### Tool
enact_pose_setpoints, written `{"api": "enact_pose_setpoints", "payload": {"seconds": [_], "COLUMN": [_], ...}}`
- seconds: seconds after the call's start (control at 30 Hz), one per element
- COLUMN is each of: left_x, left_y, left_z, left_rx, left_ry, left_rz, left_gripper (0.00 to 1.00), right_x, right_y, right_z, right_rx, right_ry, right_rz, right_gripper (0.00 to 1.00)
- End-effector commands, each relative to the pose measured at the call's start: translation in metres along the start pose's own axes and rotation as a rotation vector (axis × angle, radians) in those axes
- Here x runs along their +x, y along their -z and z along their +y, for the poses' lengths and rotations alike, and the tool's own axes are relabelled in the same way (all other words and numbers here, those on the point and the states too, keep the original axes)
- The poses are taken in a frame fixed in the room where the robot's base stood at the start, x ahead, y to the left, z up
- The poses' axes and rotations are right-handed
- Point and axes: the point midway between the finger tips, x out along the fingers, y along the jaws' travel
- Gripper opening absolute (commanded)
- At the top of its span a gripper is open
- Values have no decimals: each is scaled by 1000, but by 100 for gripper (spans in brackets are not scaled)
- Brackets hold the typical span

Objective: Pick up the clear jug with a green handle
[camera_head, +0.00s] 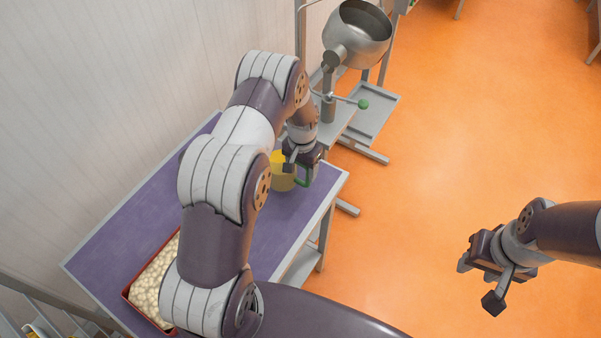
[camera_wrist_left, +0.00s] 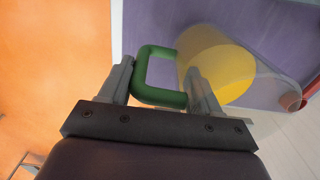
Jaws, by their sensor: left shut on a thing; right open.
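The clear jug (camera_head: 281,180) with yellow contents is at the far right part of the purple table (camera_head: 135,225), partly hidden by my left arm and gripper. Its green handle (camera_wrist_left: 143,75) shows in the left wrist view, between my left gripper's fingers, beside the see-through jug body (camera_wrist_left: 240,75). My left gripper (camera_head: 302,165) is shut on the green handle. I cannot tell whether the jug rests on the table or is lifted. My right gripper (camera_head: 483,285) is open and empty over the orange floor, away from the table.
A red tray (camera_head: 126,293) of pale round pieces lies at the table's near left, partly behind my left arm. A metal machine with a round steel bowl (camera_head: 357,38) and a green-knobbed lever (camera_head: 363,104) stands beyond the table. The orange floor (camera_head: 450,130) at right is clear.

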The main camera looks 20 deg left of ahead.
Motion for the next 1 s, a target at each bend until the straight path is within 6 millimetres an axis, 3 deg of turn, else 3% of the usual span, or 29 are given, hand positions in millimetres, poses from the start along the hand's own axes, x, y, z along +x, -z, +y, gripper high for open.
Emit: {"api": "enact_pose_setpoints", "payload": {"seconds": [0.13, 0.47, 0.5, 0.63, 0.8, 1.0], "left_x": [-18, -55, -72, -93, -95, -91], "left_y": [7, 73, 81, 100, 112, 116], "left_z": [0, 8, 9, 12, 13, 14], "left_rx": [1, 2, 1, 1, 0, 0], "left_ry": [2, 2, 2, 1, 1, 1], "left_rz": [8, 10, 6, 1, 1, 2], "left_gripper": [0, 0, 0, 0, 0, 0], "right_x": [19, 56, 39, 7, -16, -22], "right_y": [-2, -7, -5, -1, 2, 3], "right_z": [0, 0, 0, 0, 0, 0], "right_rx": [0, 0, 0, 0, 0, 0], "right_ry": [0, 0, 0, 0, 0, 0], "right_rz": [0, 0, -2, 0, 0, 0], "right_gripper": [43, 43, 43, 43, 43, 43]}}
